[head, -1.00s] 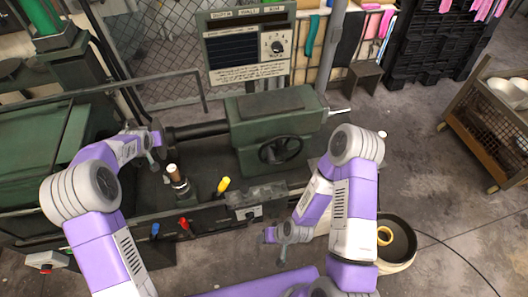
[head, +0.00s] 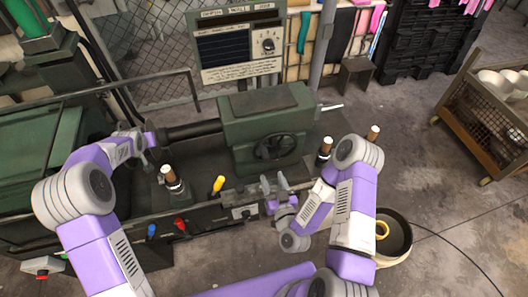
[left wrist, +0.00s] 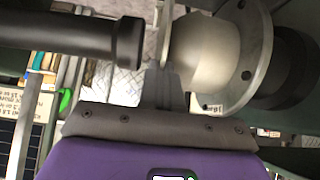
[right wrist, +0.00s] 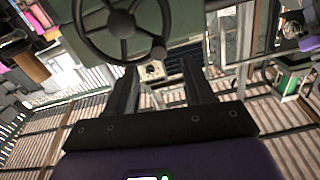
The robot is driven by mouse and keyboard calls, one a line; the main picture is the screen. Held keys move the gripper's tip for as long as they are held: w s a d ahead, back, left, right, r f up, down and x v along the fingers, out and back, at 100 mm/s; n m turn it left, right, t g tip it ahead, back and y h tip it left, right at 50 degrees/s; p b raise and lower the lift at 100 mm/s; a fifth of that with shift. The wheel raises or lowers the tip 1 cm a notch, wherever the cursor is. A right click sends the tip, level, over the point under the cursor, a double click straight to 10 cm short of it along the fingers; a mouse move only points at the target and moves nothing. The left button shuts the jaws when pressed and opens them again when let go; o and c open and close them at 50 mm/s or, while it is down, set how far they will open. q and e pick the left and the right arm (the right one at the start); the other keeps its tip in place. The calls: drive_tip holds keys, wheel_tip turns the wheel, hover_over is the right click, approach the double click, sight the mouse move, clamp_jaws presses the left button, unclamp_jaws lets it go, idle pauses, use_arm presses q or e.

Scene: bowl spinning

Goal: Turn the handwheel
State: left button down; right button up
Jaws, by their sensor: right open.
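The dark spoked handwheel (head: 279,146) is on the front of the green machine housing (head: 262,112). It also shows at the top of the right wrist view (right wrist: 120,25), with a knob on its rim. My right gripper (head: 273,183) is open and empty, below and in front of the wheel, apart from it. My left gripper (head: 150,142) is at the left end of the machine's shaft. In the left wrist view its fingers are close together on a thin grey piece (left wrist: 163,28), between the dark shaft end (left wrist: 125,42) and a pale rounded block (left wrist: 208,52).
Wooden-topped posts (head: 169,176) (head: 326,147) stand near the machine. A yellow-handled lever (head: 218,185) stands on its front ledge. A round tub (head: 402,250) stands on the floor beside my right arm. A cart (head: 480,120) is far right, with open floor before it.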

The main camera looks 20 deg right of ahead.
sight(264, 152)
drive_tip(key=w, duration=1.2)
drive_tip(key=shift+d+r, duration=0.15)
drive_tip(key=shift+r, duration=0.05)
clamp_jaws()
